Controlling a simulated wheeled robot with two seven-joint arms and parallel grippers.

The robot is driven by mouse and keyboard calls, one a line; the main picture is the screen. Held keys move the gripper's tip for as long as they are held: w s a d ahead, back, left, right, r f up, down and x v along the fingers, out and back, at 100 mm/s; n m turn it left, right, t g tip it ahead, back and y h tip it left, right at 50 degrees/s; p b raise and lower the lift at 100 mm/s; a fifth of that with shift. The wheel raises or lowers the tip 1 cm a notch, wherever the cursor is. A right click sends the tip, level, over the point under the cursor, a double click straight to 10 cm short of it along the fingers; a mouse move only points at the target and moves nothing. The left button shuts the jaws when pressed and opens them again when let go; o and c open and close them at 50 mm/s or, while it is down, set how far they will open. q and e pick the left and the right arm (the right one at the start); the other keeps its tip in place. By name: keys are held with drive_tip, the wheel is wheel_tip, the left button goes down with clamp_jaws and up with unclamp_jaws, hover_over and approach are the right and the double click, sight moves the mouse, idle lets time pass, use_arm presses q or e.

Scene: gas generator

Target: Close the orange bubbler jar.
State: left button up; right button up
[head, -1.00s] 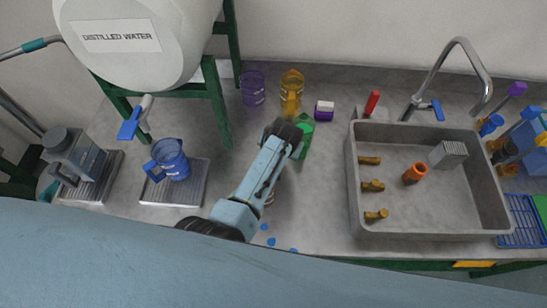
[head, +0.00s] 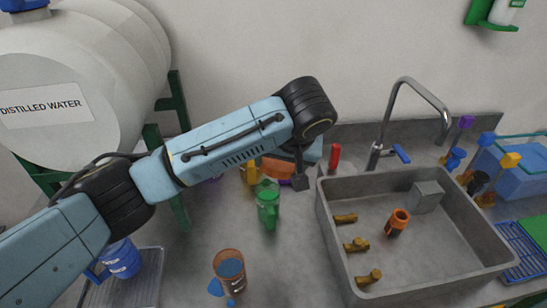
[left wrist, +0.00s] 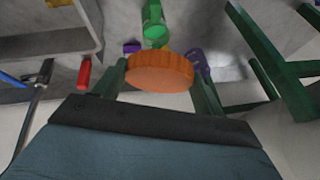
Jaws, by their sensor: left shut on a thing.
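An orange round lid with a ribbed rim (left wrist: 160,72) sits between the fingers of my left gripper (left wrist: 161,85) in the left wrist view. My left gripper (head: 297,172) is shut on it. In the head view the lid (head: 277,168) is partly hidden by the arm, raised over the back of the counter. The orange see-through jar (head: 229,268) stands upright and open on the counter with blue stuff inside, at the front and left of the gripper and apart from the lid. My right gripper is not in view.
A green jug (head: 268,205) stands behind the jar, with a yellow one (head: 250,172) farther back. Blue spots lie beside the jar. The sink (head: 345,285) is at right, a blue jug (head: 122,259) at left.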

use_arm(q)
drive_tip(key=s+a+f+n+b, duration=0.1)
drive_tip(key=s+a+f+b, duration=0.1)
drive_tip(key=s+a+f, duration=0.3)
drive_tip(key=s+a, duration=0.3)
drive_tip(key=shift+a+f+n+g+b, duration=0.2)
drive_tip(key=shift+f+n+g+b, duration=0.1)
drive_tip(key=shift+f+n+b, duration=0.1)
